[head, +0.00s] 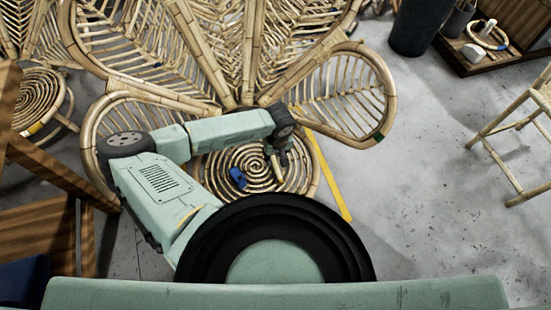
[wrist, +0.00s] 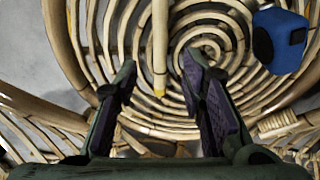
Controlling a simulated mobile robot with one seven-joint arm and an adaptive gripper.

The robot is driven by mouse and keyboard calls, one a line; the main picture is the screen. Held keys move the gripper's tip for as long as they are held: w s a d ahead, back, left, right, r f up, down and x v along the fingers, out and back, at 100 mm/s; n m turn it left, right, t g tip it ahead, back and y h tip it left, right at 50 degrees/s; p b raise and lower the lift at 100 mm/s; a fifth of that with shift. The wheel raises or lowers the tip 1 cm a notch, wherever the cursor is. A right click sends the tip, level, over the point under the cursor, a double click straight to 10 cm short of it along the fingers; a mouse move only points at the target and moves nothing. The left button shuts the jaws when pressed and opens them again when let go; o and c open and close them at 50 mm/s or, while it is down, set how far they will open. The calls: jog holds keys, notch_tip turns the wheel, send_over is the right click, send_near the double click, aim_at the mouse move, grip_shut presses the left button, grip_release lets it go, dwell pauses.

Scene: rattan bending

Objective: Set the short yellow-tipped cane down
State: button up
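The short cane (wrist: 160,45) is a pale straight stick with a yellow tip (wrist: 160,92) pointing toward my gripper in the wrist view. It appears to lie on the spiral rattan seat (head: 215,172), though its exact contact is hard to tell. My gripper (wrist: 158,66) is open, with the cane in line between its two fingers and a visible gap on each side. In the head view, my gripper (head: 280,156) is low over the right part of the seat; a short pale stick (head: 275,166) shows just below it.
A blue device (head: 237,177) sits on the seat left of my gripper; it also shows in the wrist view (wrist: 280,40). Tall rattan back loops (head: 345,95) rise behind. A yellow strip (head: 330,178) lies right of the seat. Grey floor at right (head: 410,190) is clear.

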jog(key=r, duration=0.5)
jog(key=shift+s+d+r, duration=0.1)
jog(key=shift+s, duration=0.2)
